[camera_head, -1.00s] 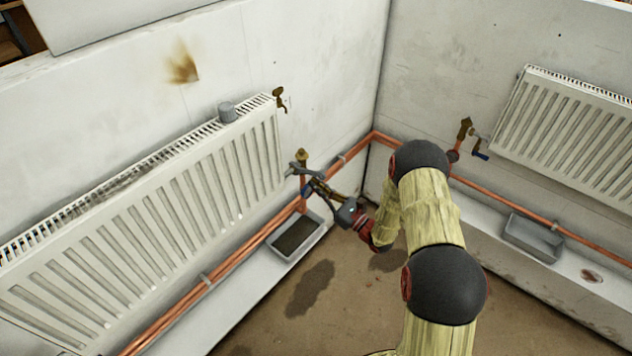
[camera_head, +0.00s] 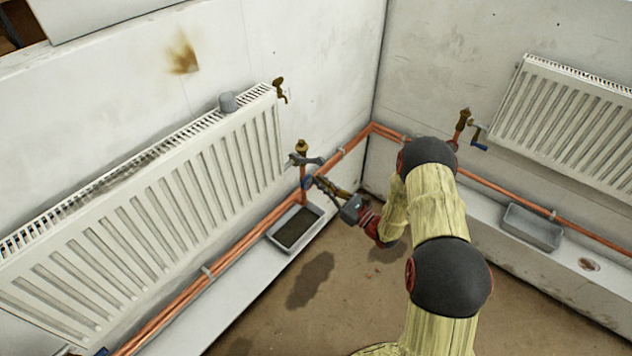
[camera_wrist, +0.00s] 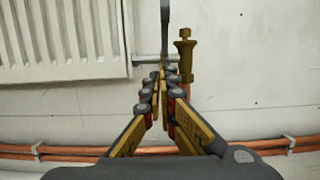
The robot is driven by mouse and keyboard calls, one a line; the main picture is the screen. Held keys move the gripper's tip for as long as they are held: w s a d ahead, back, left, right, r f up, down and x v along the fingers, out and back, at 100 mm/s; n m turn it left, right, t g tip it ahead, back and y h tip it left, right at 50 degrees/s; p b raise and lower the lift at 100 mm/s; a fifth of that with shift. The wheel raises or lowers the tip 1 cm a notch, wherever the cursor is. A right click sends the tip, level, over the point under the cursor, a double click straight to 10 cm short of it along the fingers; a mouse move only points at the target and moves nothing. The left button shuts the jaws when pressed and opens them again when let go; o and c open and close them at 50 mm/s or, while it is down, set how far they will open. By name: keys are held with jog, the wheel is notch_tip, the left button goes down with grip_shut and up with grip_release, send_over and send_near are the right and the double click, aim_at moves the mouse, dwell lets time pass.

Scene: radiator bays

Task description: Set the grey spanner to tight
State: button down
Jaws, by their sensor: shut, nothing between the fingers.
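The grey spanner (camera_head: 305,160) sits on the valve fitting at the right end of the left radiator, its handle pointing right in the head view. In the wrist view the spanner (camera_wrist: 165,18) rises upright beyond the fingertips, left of the brass valve (camera_wrist: 185,55). The brass valve also shows in the head view (camera_head: 301,146). My gripper (camera_head: 314,183) is shut and empty, just below the spanner in the head view. In the wrist view its fingertips (camera_wrist: 162,75) are close together in front of the fitting. I cannot tell whether they touch it.
The left radiator (camera_head: 150,210) and the right radiator (camera_head: 570,125) hang on two walls meeting in a corner. Copper pipes (camera_head: 245,250) run low along both walls. Open floor lies between.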

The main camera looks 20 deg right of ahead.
jog(key=f+p+v, duration=0.1)
jog(key=p+v, duration=0.2)
jog(key=v, duration=0.6)
jog(key=s+a+f+n+g+y, duration=0.3)
jog(key=s+a+f+n+g, duration=0.15)
jog(key=s+a+g, duration=0.3)
jog(key=s+a+r+n+g+h, duration=0.1)
jog(key=s+a+r+n+g, duration=0.15)
jog(key=s+n+g, duration=0.35)
jog(key=s+a+r+n+g+h, duration=0.1)
jog(key=s+r+n+g, duration=0.25)
jog(key=s, duration=0.35)
jog(key=s+d+r+n+h, duration=0.4)
jog(key=r+n+h, duration=0.15)
jog(key=r, duration=0.25)
jog(key=s+d+r+n+h, duration=0.3)
jog(key=s+r+n+h, duration=0.15)
jog(key=r+h, duration=0.2)
notch_tip(320, 180, up, 16)
jog(key=s+a+n+t+h, duration=0.1)
jog(key=s+a+n+t, duration=0.1)
jog(key=t, duration=0.4)
jog(key=a+n, duration=0.1)
jog(key=n, duration=0.1)
jog(key=shift+s+n, duration=0.25)
jog(key=shift+n, duration=0.15)
